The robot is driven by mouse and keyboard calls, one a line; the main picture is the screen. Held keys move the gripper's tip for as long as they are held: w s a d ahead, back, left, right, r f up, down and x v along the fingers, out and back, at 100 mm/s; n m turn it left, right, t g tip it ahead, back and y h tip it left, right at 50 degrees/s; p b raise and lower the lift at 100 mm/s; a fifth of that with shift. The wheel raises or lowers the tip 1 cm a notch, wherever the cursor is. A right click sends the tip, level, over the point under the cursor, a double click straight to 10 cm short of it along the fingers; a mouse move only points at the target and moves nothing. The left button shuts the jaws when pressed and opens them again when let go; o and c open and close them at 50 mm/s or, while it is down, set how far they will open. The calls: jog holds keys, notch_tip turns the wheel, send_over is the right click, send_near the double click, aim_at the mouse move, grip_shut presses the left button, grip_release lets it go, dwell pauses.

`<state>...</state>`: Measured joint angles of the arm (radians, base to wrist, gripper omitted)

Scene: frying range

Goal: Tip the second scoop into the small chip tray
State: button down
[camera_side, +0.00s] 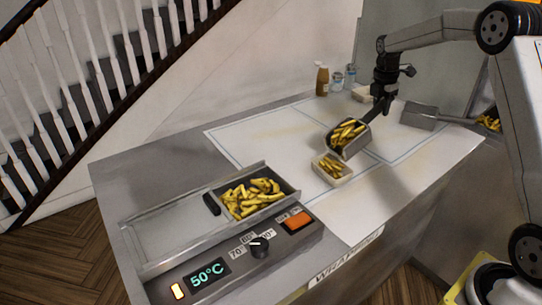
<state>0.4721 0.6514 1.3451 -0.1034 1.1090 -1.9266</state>
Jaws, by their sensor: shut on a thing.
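The small chip tray (345,180), cream coloured, stands on the white board just below and in front of the scoop. It holds some chips (328,167). The scoop's lower edge is close to the tray's back rim; I cannot tell whether they touch.
A chip well (292,196) full of chips lies front left, beside a control panel (210,275) reading 50°C. Another pale tray (361,95) sits behind my gripper. Bottles (322,80) stand at the back. A grey metal scoop-like piece (418,116) lies right. The board's left part is clear.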

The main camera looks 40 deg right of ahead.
jog(key=shift+w+a+r+h, duration=0.1)
jog(key=shift+a+r+h, duration=0.8)
jog(key=shift+a+r, duration=0.35)
jog(key=shift+w+a+r+h, duration=0.1)
jog(key=shift+a+r+h, duration=1.05)
jog(key=shift+a, duration=0.2)
jog(key=shift+d, duration=0.1)
jog(key=shift+d+f+y, duration=1.15)
jog(key=shift+d, duration=0.3)
jog(key=shift+d+f, duration=0.1)
jog(key=shift+f, duration=0.05)
